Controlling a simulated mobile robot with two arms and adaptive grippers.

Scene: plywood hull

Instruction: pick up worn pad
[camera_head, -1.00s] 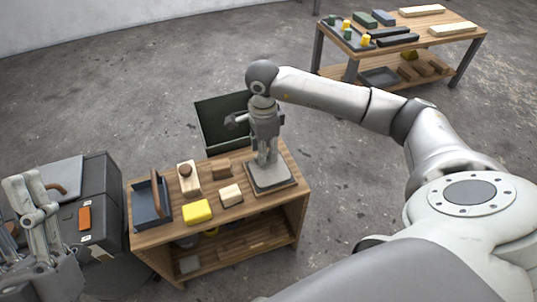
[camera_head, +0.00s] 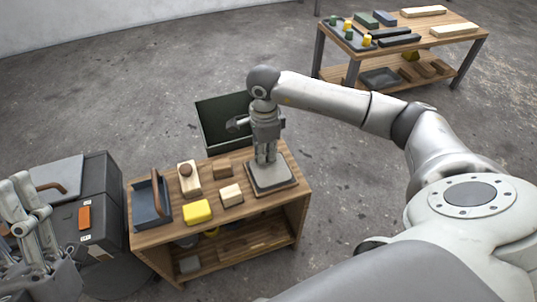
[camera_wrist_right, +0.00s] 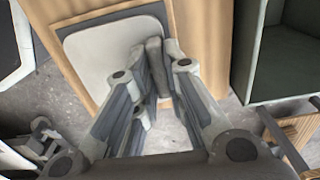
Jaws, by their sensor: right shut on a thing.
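My right gripper (camera_head: 265,160) points down over a light grey, dark-rimmed plate (camera_head: 271,180) at the right end of the bench. In the right wrist view its fingers (camera_wrist_right: 160,72) are shut on a narrow grey slab (camera_wrist_right: 153,50), which looks like the worn pad. The slab stands edge-on over the pale plate (camera_wrist_right: 100,55); whether it touches the plate cannot be told. The fingers hide most of the slab in the head view. My left gripper (camera_head: 24,196) is at the lower left, its fingers apart and empty, away from the bench.
The bench top (camera_head: 250,211) also holds a dark tray (camera_head: 150,202), a yellow block (camera_head: 198,211) and several wooden blocks. A dark open bin (camera_head: 222,122) stands behind it. A grey case (camera_head: 95,195) stands left. A second table (camera_head: 410,50) is at the back right.

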